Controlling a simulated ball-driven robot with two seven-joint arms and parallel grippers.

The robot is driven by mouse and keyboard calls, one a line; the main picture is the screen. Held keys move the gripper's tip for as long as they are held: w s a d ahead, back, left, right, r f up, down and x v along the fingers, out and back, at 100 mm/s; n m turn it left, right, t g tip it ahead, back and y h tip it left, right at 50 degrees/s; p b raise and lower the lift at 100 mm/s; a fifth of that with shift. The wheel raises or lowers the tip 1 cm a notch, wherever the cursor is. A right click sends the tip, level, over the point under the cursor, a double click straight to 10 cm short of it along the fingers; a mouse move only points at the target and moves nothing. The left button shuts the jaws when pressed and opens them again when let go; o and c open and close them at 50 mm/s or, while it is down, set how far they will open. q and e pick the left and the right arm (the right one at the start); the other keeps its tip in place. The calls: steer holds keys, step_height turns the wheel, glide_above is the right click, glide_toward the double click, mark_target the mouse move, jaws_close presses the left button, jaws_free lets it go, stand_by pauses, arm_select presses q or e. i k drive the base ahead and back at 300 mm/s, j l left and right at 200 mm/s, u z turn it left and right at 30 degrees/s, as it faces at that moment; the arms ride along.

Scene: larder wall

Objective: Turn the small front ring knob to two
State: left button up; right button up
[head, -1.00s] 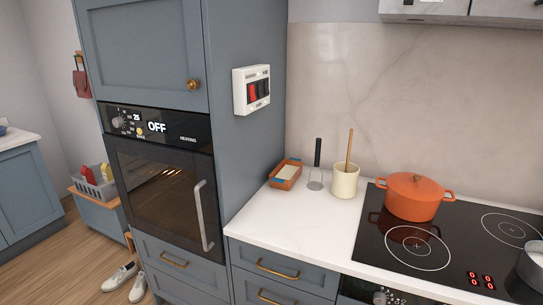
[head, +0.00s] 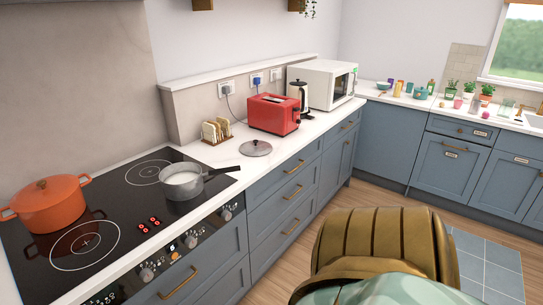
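The hob's control panel (head: 172,256) runs along the front edge below the black glass hob (head: 110,212). Several round grey knobs sit on it, among them one at the near end (head: 146,274), one in the middle (head: 191,241) and one towards the far end (head: 227,215). Their markings are too small to read, so I cannot tell which is the small front ring's knob or where it points. Red digits (head: 149,224) glow on the glass, seemingly zeros. Neither of my grippers is in view.
An orange pot (head: 46,204) stands on the left of the hob, and a grey saucepan (head: 182,184) with white contents on the right, its handle over the worktop. A lid (head: 257,148), toast rack (head: 216,130) and red toaster (head: 273,114) stand beyond.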

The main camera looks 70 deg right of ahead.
mark_target(191, 243)
steer(key=z, duration=1.45)
